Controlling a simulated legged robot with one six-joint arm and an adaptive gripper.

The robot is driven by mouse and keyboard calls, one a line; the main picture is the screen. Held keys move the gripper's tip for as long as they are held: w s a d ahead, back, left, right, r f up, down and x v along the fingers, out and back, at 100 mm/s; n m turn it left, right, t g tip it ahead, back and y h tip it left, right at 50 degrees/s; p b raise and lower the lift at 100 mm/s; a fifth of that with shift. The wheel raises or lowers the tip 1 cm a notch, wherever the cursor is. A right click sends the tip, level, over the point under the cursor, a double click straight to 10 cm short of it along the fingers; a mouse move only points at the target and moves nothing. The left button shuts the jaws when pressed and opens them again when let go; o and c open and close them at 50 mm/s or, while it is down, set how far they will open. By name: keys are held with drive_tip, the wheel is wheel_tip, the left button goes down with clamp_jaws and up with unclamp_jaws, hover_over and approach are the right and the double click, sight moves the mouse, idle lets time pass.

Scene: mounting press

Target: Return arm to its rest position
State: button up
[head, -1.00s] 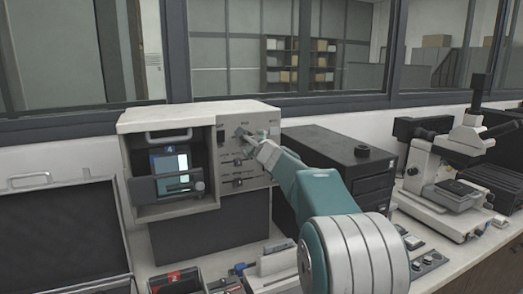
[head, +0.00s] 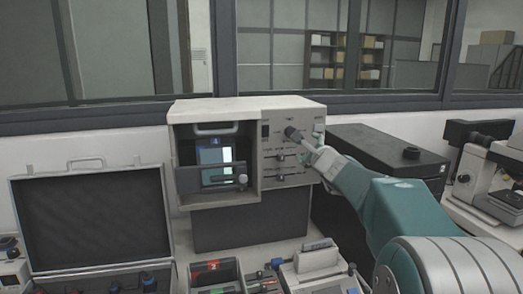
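My arm reaches in from the lower right, with a teal link and a pale wrist. Its end, my gripper (head: 298,139), is at the upper part of the control panel (head: 265,184) on the right of the beige mounting press (head: 245,108). It looks small and partly blends with the panel. I cannot tell whether it touches a control there, or whether its fingers are open or shut. The press's left bay is open at the front and holds a device with a lit screen (head: 216,157).
An open black-lined case (head: 95,215) stands at the left. A black box unit (head: 385,150) is behind my arm, and a microscope (head: 480,180) is at the right. A red-marked tray (head: 213,268) and other small items crowd the bench front.

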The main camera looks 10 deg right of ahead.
drive_tip(key=s+a+f+n+g+y, duration=0.2)
drive_tip(key=s+a+n+g+y, duration=0.1)
drive_tip(key=s+a+n, duration=0.55)
drive_tip(key=s+a+f+n+g+y, duration=0.3)
drive_tip(key=s+a+n, duration=0.45)
drive_tip(key=a, duration=0.25)
drive_tip(key=s+d+f+n+g+h, duration=0.1)
drive_tip(key=s+f+n+g+h, duration=0.1)
drive_tip(key=s, duration=0.5)
drive_tip(key=s+d+f+n+g+h, duration=0.1)
drive_tip(key=s+f+n+g+h, duration=0.1)
drive_tip(key=s+f+n, duration=0.2)
drive_tip(key=s+d+f+n+g+h, duration=0.1)
drive_tip(key=s+f+n+g+h, duration=0.1)
drive_tip(key=s+f, duration=0.6)
drive_tip(key=s+n, duration=0.1)
drive_tip(key=s, duration=0.3)
drive_tip(key=shift+s+n, duration=0.15)
drive_tip(key=shift+n, duration=0.15)
drive_tip(key=shift+a, duration=0.1)
